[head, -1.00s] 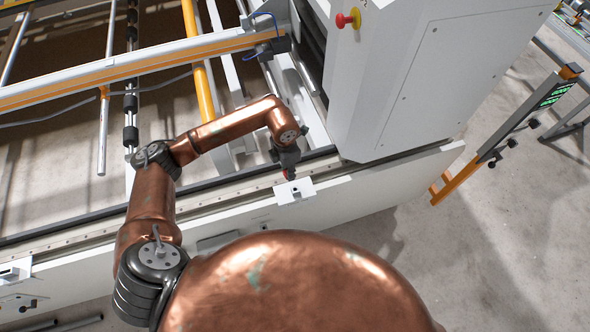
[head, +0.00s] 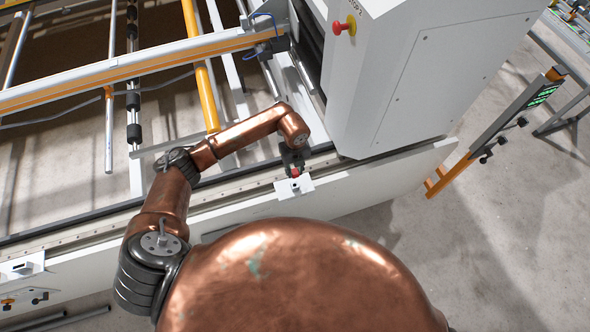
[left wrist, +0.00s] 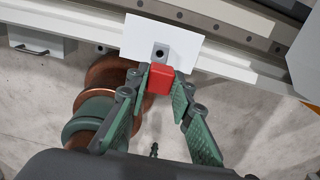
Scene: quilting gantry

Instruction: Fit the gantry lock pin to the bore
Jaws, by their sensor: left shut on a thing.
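My left gripper (head: 293,164) is over the rail at the gantry's front edge, just above a white plate (head: 307,186). In the left wrist view its green fingers (left wrist: 160,76) are closed on the sides of a red block (left wrist: 160,79), which looks like the head of the lock pin. The red head also shows in the head view (head: 295,172). Just beyond it, on the white plate (left wrist: 140,36), is a grey block with a dark round hole, the bore (left wrist: 160,52). The pin's shank is hidden, and I cannot tell whether it touches the block. My right gripper is not in view.
A white machine housing (head: 425,75) with a red stop button (head: 338,29) stands right beside the arm. A second white bracket (head: 18,268) is at the far left of the rail. A post with a green display (head: 540,97) stands at the right. Bare floor lies between.

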